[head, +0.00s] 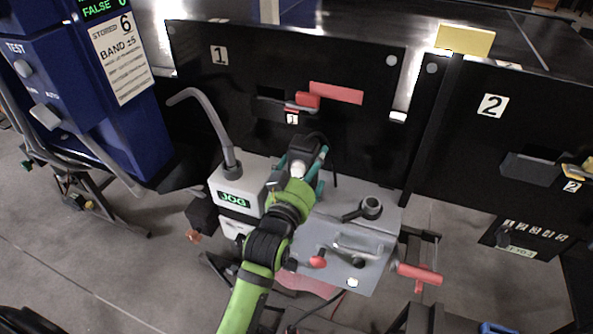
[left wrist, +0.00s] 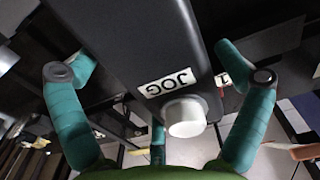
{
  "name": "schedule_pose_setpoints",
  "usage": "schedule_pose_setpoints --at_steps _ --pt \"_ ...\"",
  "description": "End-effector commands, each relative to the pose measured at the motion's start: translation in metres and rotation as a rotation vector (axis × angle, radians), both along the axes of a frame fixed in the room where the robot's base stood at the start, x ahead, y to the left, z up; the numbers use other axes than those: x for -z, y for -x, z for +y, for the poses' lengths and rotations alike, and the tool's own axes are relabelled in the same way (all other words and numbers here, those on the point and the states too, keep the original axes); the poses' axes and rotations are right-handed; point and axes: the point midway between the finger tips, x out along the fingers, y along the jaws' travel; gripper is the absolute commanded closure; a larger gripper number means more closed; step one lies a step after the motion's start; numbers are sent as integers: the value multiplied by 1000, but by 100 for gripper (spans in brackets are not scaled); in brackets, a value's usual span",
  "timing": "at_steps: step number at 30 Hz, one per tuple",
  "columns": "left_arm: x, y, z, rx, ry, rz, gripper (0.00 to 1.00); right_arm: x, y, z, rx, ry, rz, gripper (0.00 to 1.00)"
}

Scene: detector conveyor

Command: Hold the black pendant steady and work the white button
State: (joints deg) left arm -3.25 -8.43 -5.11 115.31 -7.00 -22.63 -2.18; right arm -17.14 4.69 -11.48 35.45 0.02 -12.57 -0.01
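The black pendant (left wrist: 135,35) fills the upper middle of the left wrist view. It bears a white JOG label and a round white button (left wrist: 185,117) at its near end. In the head view the pendant (head: 303,145) is a small dark block at the grey bench's back edge, partly hidden by my gripper. My left gripper (head: 300,167) is in front of it. Its teal fingers are spread on both sides of the pendant in the left wrist view (left wrist: 160,62), with visible gaps. A third finger shows below the button. My right gripper is not in view.
A grey bench unit (head: 330,235) with a red knob and a black lever surrounds my arm. A light box (head: 235,185) with a JOG sign and a curved pipe stands left. Black panels 1 (head: 350,140) and 2 (head: 470,140) stand behind. A blue cabinet (head: 90,100) is far left.

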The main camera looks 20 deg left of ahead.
Motion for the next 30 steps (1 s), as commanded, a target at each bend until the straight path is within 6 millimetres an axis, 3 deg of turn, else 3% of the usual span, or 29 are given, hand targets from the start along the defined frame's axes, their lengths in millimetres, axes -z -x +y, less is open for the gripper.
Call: schedule_pose_setpoints --at_steps 11,24,30 --pt "0 8 0 -1 -1 0 0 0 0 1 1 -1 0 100" --pt "1 92 3 0 0 3 0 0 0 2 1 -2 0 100" --pt "0 115 4 0 -1 1 0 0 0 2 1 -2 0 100"
